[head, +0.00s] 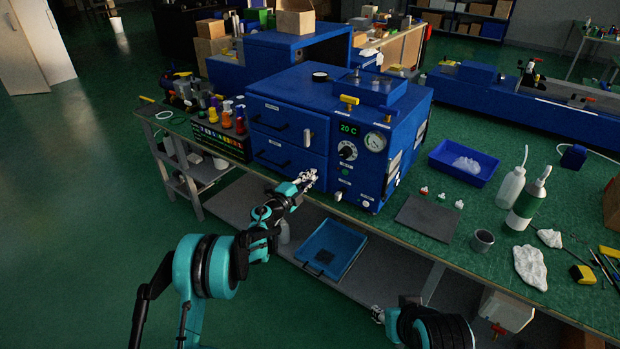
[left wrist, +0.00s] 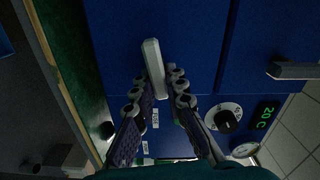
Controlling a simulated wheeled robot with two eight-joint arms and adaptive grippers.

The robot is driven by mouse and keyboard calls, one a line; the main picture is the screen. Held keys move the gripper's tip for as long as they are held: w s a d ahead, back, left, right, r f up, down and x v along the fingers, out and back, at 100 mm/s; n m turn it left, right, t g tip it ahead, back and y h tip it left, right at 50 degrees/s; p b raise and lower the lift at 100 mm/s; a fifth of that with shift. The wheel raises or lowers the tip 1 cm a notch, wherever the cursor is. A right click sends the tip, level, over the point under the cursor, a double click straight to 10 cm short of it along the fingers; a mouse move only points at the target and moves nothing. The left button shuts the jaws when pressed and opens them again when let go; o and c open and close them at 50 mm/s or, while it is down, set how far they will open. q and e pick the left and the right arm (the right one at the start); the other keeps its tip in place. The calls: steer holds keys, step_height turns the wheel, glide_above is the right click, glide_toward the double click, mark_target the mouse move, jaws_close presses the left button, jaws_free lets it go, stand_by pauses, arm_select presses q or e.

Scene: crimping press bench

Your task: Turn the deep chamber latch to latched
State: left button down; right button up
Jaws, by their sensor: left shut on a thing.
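The blue press cabinet (head: 290,95) has two stacked fronts. On the lower front, a white latch bar (left wrist: 153,62) shows in the left wrist view. It lies nearly crosswise to the upright upper latch, slightly tilted. My left gripper (head: 306,178) is at the lower front's right side. The upper latch (head: 307,137) is upright and apart from the gripper. My right gripper (head: 378,314) is low at the bottom edge, small and partly hidden by its arm.
A round dial (head: 348,151) and a 20 C display (head: 348,129) are right of the latches. Dark handles (head: 268,121) cross both fronts. A blue tray (head: 330,249) lies on the shelf below. A grey mat (head: 426,217) lies on the bench to the right.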

arm_select(q)
steer(key=shift+f+m, duration=0.15)
steer(key=shift+m, duration=1.05)
steer(key=c, duration=1.5)
jaws_free()
steer(key=shift+c, duration=0.2)
steer(key=v, duration=1.2)
